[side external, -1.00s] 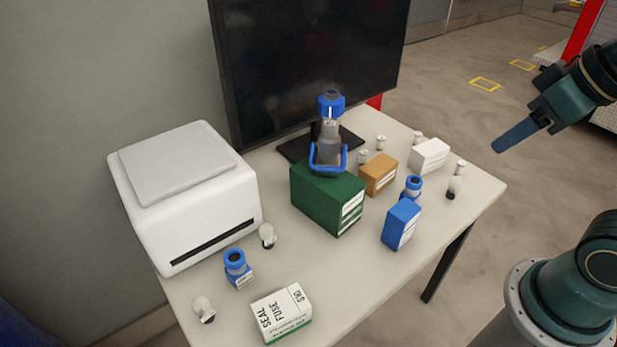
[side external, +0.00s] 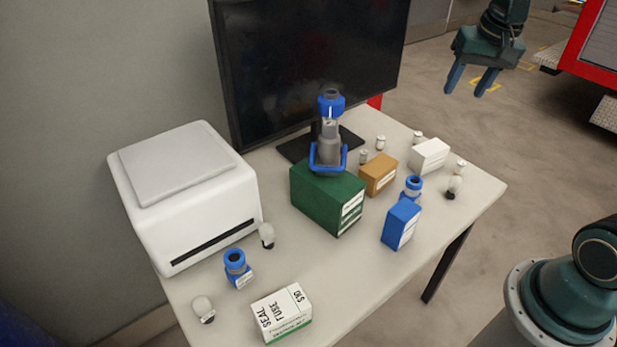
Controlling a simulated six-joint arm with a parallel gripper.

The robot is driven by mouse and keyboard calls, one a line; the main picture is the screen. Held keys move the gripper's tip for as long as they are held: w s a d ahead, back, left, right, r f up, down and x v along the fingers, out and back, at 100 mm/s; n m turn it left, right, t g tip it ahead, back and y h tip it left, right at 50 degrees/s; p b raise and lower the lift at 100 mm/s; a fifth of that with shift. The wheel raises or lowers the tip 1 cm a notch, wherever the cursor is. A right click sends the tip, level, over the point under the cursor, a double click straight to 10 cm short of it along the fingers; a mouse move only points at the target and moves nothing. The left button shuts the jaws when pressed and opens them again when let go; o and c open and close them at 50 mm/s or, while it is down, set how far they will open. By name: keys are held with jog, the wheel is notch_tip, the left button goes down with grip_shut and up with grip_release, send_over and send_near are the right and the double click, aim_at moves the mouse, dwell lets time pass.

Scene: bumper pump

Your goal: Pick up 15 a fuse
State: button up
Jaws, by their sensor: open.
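My gripper (side external: 470,86) hangs at the upper right, beyond the table's back right edge. Its two blue fingers point down, spread apart and empty. A white and green box (side external: 282,314) with "SEAL", "FUSE" and "S10" on it lies at the table's front. A brown box (side external: 379,174), a white box (side external: 429,155), a blue box (side external: 401,223) and a green box (side external: 326,196) stand farther back; their labels are too small to read. I cannot tell which thing is the 15 A fuse. My gripper touches none of them.
A white printer-like machine (side external: 186,195) and a black monitor (side external: 305,65) stand along the left and back. A grey and blue pump-like part (side external: 329,135) stands on the green box. Smaller blue parts (side external: 236,265) and several small white-capped pieces (side external: 204,309) are scattered. The table's front right is bare.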

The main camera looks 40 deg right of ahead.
jog(key=w+d+f+m+g, duration=0.2)
jog(key=w+d+f+m, duration=0.25)
jog(key=d+f, duration=0.55)
jog(key=m+y, duration=0.1)
jog(key=m, duration=0.3)
send_over(462, 163)
notch_tip(462, 163, down, 10)
jog(key=shift+w+d+g, duration=0.1)
jog(key=shift+d+g, duration=0.1)
jog(key=shift+g, duration=0.2)
jog(key=shift+f, duration=0.1)
jog(key=shift+f, duration=4.2)
jog(key=shift+f, duration=2.6)
jog(key=shift+a, duration=0.1)
jog(key=c, duration=1.1)
